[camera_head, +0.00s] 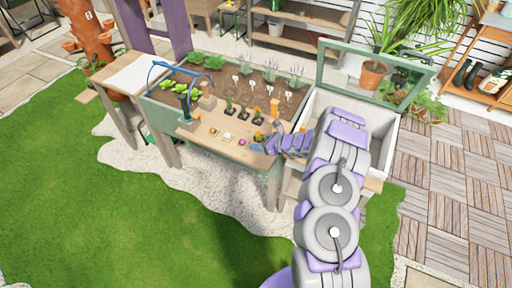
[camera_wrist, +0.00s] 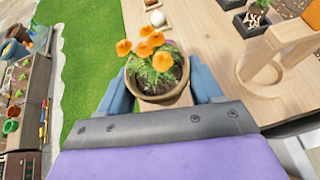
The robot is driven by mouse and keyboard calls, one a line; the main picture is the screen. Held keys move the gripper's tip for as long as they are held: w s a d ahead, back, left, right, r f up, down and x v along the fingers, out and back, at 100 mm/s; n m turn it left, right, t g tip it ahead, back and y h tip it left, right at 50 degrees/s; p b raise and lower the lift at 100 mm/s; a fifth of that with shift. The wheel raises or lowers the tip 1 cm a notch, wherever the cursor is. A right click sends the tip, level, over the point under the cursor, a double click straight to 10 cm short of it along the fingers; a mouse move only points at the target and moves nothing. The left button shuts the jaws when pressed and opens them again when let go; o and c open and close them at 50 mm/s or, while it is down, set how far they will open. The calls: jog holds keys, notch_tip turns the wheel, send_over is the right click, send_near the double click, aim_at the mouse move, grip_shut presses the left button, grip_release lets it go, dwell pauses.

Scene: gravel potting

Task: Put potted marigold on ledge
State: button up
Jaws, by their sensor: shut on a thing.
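The potted marigold (camera_wrist: 150,62) has several orange blooms and green leaves in a small terracotta pot (camera_wrist: 165,98). My gripper (camera_wrist: 160,88) is shut on this pot, with a blue finger on each side in the wrist view. The pot looks upright. In the head view my gripper (camera_head: 268,146) is at the front right of the planter's wooden ledge (camera_head: 212,137), and the marigold there is small and partly hidden. The ledge also shows in the wrist view (camera_wrist: 205,45). I cannot tell whether the pot touches it.
Small items and black seedling pots (camera_head: 243,113) sit along the ledge. A light wooden stand (camera_wrist: 275,55) is right of the pot in the wrist view. A white open bin (camera_head: 380,121) stands right of the planter. Grass (camera_head: 90,215) lies in front.

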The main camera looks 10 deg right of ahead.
aim_at(259, 155)
jog(key=shift+a+f, duration=0.3)
jog(key=shift+f, duration=0.65)
notch_tip(259, 155, down, 3)
jog(key=shift+f+b, duration=0.15)
jog(key=shift+b, duration=0.25)
jog(key=shift+w+d+f, duration=0.1)
jog(key=shift+f, duration=0.15)
jog(key=shift+d+r, duration=0.1)
jog(key=shift+d, duration=0.05)
jog(key=shift+f, duration=0.2)
jog(key=o, duration=1.1)
jog(key=shift+r, duration=0.15)
